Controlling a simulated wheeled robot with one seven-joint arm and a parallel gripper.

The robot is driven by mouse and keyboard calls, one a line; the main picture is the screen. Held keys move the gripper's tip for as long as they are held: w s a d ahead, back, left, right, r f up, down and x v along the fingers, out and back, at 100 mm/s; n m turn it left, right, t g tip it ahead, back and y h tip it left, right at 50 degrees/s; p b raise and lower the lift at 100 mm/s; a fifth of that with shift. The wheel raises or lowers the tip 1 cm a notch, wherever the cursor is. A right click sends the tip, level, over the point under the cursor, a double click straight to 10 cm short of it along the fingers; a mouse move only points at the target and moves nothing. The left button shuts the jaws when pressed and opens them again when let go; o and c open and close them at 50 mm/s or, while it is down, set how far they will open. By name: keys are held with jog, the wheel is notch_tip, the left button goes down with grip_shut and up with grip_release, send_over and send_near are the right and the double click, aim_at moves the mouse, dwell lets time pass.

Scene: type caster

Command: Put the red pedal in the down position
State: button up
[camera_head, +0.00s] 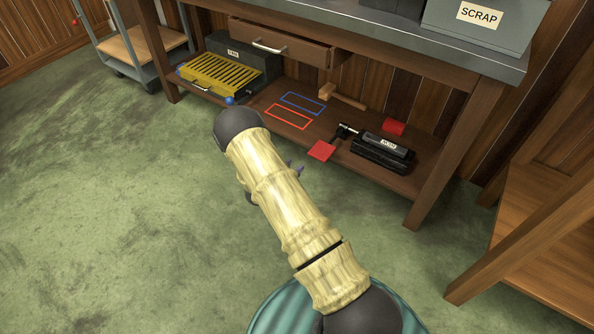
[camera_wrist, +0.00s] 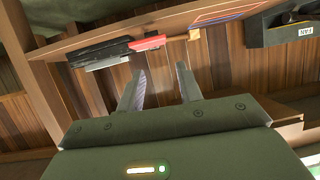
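A flat red pedal (camera_head: 321,150) sits at the front edge of the low shelf, by a metal rod from a black labelled device (camera_head: 385,150). I cannot tell its exact tilt. A second red block (camera_head: 394,127) lies behind the device. In the wrist view, a red piece (camera_wrist: 148,43) shows beside the black device (camera_wrist: 100,52), near the upper left. My gripper (camera_wrist: 160,80) is open and empty there, its two fingers apart and not visibly touching anything. In the head view my arm mostly hides the gripper, in front of the shelf.
The workbench has an open drawer (camera_head: 280,42) above the low shelf. A yellow-fronted box (camera_head: 220,75), a wooden piece (camera_head: 345,96), and red (camera_head: 289,117) and blue (camera_head: 303,102) outlines are on the shelf. A bench leg (camera_head: 455,150) stands right. Green floor is clear at left.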

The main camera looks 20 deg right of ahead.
jog(key=a+r+y, duration=0.1)
jog(key=r, duration=0.2)
jog(key=a+r+n+y+p, duration=0.1)
jog(key=r, duration=0.2)
jog(key=w+a+r+y+p, duration=0.1)
jog(key=r+y, duration=0.1)
jog(key=r, duration=0.1)
jog(key=shift+a+r+n, duration=0.25)
jog(key=shift+a+n, duration=0.05)
jog(key=shift+a, duration=0.05)
grip_shut()
jog(key=s+a+r+n+y+p, duration=0.2)
jog(key=r, duration=0.4)
jog(key=s+a+r+n+y+p, duration=0.1)
jog(key=s+a+r+y+p, duration=0.15)
jog(key=r, duration=0.25)
jog(key=s+a+r+n+g+y+p, duration=0.1)
jog(key=s+r+n+g+p, duration=0.1)
jog(key=s+r, duration=0.5)
jog(key=s+a+r+n+g+y+p, duration=0.1)
jog(key=s+r, duration=0.7)
jog(key=s, duration=0.8)
jog(key=n+g+p, duration=0.1)
jog(key=n+g, duration=0.1)
jog(key=n, duration=0.1)
jog(key=shift+s+a+r+g, duration=0.15)
jog(key=shift+s+r+g, duration=0.1)
jog(key=shift+s+g, duration=0.05)
jog(key=shift+w, duration=0.1)
